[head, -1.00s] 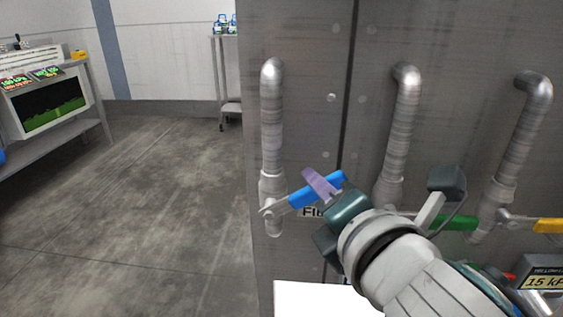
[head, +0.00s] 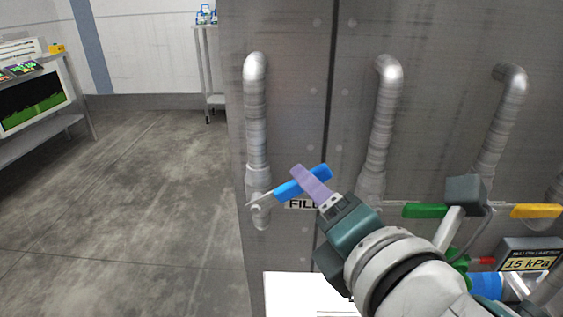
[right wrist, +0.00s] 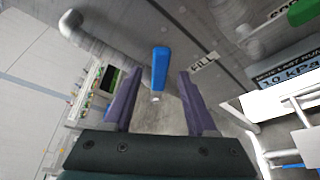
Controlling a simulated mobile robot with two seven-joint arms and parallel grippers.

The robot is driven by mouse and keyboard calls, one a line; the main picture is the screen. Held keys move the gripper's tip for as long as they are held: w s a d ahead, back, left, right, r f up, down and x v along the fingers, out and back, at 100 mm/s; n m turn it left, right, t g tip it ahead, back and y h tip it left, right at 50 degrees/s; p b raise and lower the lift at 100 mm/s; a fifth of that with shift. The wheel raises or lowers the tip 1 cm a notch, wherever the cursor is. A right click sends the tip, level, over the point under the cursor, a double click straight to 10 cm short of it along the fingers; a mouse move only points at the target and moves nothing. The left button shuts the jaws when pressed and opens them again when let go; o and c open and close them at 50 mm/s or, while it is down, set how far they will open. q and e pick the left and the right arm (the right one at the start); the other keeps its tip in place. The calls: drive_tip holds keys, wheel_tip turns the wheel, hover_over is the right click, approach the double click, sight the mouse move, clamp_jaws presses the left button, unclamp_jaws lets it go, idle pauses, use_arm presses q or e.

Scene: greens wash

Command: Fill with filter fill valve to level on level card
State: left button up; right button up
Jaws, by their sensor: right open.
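The fill valve has a blue lever handle (head: 290,189) on the leftmost grey pipe (head: 256,120), beside a label reading "FILL" (head: 301,204). The handle slants up to the right in the head view. My right gripper (head: 300,172) is at the handle, one purple finger crossing in front of it. In the right wrist view the blue handle (right wrist: 160,68) stands between the two open purple fingers (right wrist: 160,82), with gaps on both sides. My left gripper is not in view. I cannot make out a level card for certain.
More pipes stand right, with a green lever (head: 425,211) and a yellow lever (head: 535,211). A white panel (head: 290,293) is below the fill valve. A screen (head: 35,104) stands far left. The floor (head: 130,190) on the left is clear.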

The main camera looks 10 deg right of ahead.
drive_tip(key=v, duration=0.5)
drive_tip(key=shift+s+r, duration=0.1)
drive_tip(key=shift+s, duration=0.25)
drive_tip(key=s+d+r+m+g+h+p, duration=0.1)
drive_tip(key=s+d+r+m+g+p, duration=0.4)
drive_tip(key=m+p, duration=0.4)
drive_tip(key=s+d+r+m+g+h+p, duration=0.1)
drive_tip(key=s+d+r+m+g+p, duration=0.25)
drive_tip(key=r+m+p, duration=0.45)
drive_tip(key=s+a+r+m+g+y+p, duration=0.1)
drive_tip(key=s+a+r+m+g+p, duration=0.15)
drive_tip(key=s+r+m+p, duration=0.6)
wheel_tip(320, 180, up, 32)
drive_tip(key=n+p, duration=0.2)
drive_tip(key=p, duration=3.2)
drive_tip(key=shift+w+g+p, duration=0.25)
drive_tip(key=shift+g+p, duration=0.15)
